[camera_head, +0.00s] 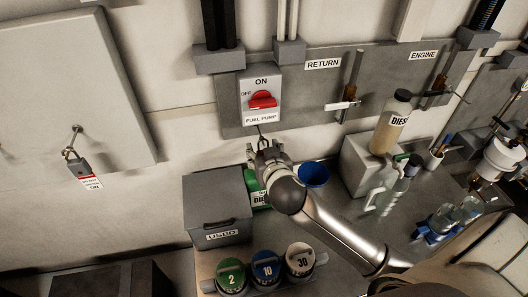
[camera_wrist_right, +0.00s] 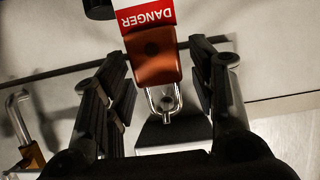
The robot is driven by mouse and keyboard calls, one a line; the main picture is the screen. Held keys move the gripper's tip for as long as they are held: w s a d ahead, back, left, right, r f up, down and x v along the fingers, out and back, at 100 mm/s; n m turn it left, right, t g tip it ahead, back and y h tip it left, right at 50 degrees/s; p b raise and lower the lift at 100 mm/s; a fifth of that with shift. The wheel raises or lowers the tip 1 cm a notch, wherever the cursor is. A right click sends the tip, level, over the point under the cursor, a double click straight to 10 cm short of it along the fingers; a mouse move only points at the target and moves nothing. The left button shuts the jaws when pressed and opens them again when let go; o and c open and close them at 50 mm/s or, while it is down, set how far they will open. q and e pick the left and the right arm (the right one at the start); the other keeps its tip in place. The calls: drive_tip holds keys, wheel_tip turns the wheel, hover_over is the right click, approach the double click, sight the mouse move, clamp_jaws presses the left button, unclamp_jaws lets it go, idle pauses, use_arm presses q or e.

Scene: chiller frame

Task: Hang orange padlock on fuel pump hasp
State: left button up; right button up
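The orange padlock (camera_wrist_right: 154,66) shows in the right wrist view between my right gripper's fingers, with a red and white DANGER tag (camera_wrist_right: 146,15) beside it. Its silver shackle (camera_wrist_right: 164,99) appears to loop around a small metal hasp end; the exact fit is hard to tell. My right gripper (camera_head: 264,147) is just below the fuel pump switch (camera_head: 261,97). In the wrist view, its fingers (camera_wrist_right: 160,85) stand apart, with gaps visible on both sides of the padlock. In the head view the gripper hides the padlock. My left gripper is out of view.
A grey USED bin (camera_head: 217,207), a blue funnel (camera_head: 313,174) and a diesel bottle (camera_head: 391,122) stand below or beside the arm. The RETURN valve (camera_head: 348,90) is to the right.

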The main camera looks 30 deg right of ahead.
drive_tip(key=shift+s, duration=0.1)
drive_tip(key=v, duration=1.2)
